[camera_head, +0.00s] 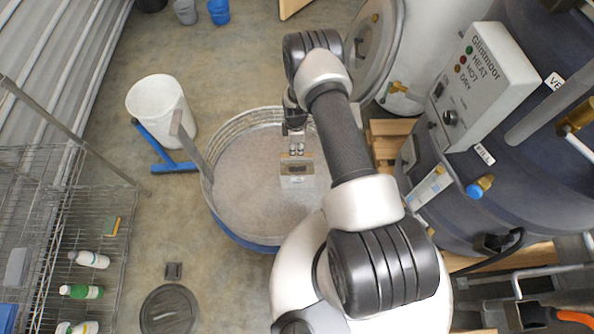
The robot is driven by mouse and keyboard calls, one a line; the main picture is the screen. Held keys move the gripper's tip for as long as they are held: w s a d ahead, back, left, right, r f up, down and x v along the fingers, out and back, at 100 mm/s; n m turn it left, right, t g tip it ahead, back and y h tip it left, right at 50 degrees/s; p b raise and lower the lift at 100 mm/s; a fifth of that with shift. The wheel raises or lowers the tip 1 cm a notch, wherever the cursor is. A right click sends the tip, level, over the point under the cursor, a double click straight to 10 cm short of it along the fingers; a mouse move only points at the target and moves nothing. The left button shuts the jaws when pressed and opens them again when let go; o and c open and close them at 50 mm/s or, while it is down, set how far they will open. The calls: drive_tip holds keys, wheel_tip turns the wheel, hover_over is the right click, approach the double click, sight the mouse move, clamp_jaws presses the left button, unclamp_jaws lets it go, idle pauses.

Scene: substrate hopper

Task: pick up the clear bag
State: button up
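A pale, see-through shape that looks like the clear bag (304,194) is on the grey substrate in the round hopper (229,130). A tan band with a dark panel crosses its upper part. Its outline is faint against the substrate. My gripper (297,151) points down into the hopper, with its fingertips just above the tan band in the picture. The fingertips are small and close together. I cannot tell whether they touch the bag or have anything between them. My arm hides the hopper's right side.
A wire shelf (81,215) with several bottles is further left. A control box (486,82) and dark blue vessel (475,200) crowd the right. A round dark lid (169,310) lies on the floor.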

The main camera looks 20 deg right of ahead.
wheel_tip(320, 180, down, 5)
drive_tip(key=shift+s+d+f+b, duration=0.1)
drive_tip(key=shift+f+b, duration=0.05)
drive_tip(key=shift+b, duration=0.95)
